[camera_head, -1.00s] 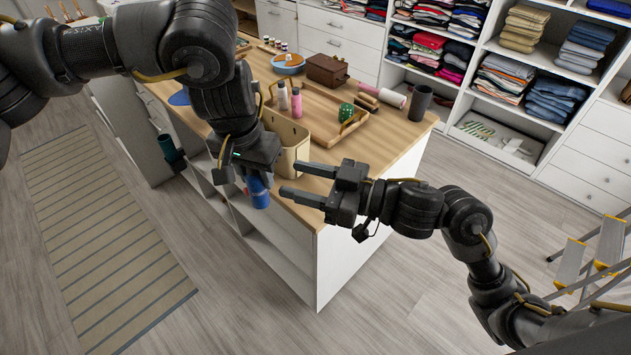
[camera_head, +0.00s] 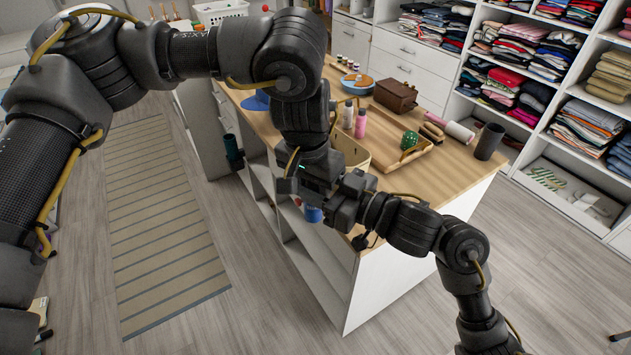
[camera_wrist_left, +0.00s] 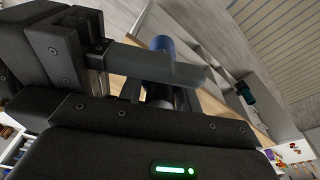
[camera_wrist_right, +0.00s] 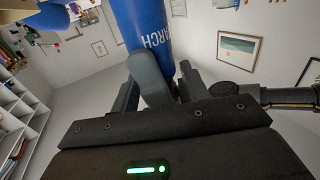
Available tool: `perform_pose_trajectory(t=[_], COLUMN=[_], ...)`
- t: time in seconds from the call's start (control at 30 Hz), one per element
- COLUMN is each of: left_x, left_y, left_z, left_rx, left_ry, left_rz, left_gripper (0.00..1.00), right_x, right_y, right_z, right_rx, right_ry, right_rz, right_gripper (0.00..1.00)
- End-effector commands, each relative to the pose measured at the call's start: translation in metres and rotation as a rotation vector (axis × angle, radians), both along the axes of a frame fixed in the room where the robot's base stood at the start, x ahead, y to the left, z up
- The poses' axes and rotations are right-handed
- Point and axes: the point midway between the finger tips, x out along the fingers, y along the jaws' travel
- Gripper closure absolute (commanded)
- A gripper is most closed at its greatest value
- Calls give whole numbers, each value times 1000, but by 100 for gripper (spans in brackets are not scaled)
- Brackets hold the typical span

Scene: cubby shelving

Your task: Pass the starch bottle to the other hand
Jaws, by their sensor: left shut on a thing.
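The starch bottle is blue with white lettering. In the head view only its blue lower part (camera_head: 313,213) shows below my grippers. My left gripper (camera_head: 318,190) is shut on it beside the worktop. My right gripper (camera_head: 345,200) has come up against the left gripper, with its fingers at the bottle. The right wrist view shows the bottle (camera_wrist_right: 145,25) rising above the right fingers (camera_wrist_right: 158,88). Whether they press on it is hidden.
The wooden-topped island (camera_head: 455,172) lies just behind the grippers, with a beige bin (camera_head: 352,152) at its edge. Shelves of folded clothes (camera_head: 520,75) stand behind. Floor in front is free.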

Motion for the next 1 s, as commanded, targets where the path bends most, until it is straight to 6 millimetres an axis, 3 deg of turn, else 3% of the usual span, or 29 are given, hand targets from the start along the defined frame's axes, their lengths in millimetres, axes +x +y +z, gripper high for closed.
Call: perform_pose_trajectory(t=[0.03,0.33,0.4,0.43,0.6,0.87,1.0], left_x=[0,0,0,0,0,0,-1], left_y=[0,0,0,0,0,0,1], left_z=[0,0,0,1,0,1,12], left_rx=[0,0,0,0,0,0,0], left_ry=[0,0,-1,-1,0,0,-3], left_rz=[0,0,0,0,0,0,-1], left_gripper=[92,92,92,65,43,41,41], right_x=[0,0,0,0,0,0,0], right_y=[0,0,0,0,0,0,-1], right_z=[0,0,0,0,0,0,1], right_rx=[0,0,-1,-1,0,1,1], right_ry=[0,0,0,0,1,0,0], right_rz=[0,0,0,-1,-1,-1,-1], right_gripper=[62,100,100,100,100,100,100])
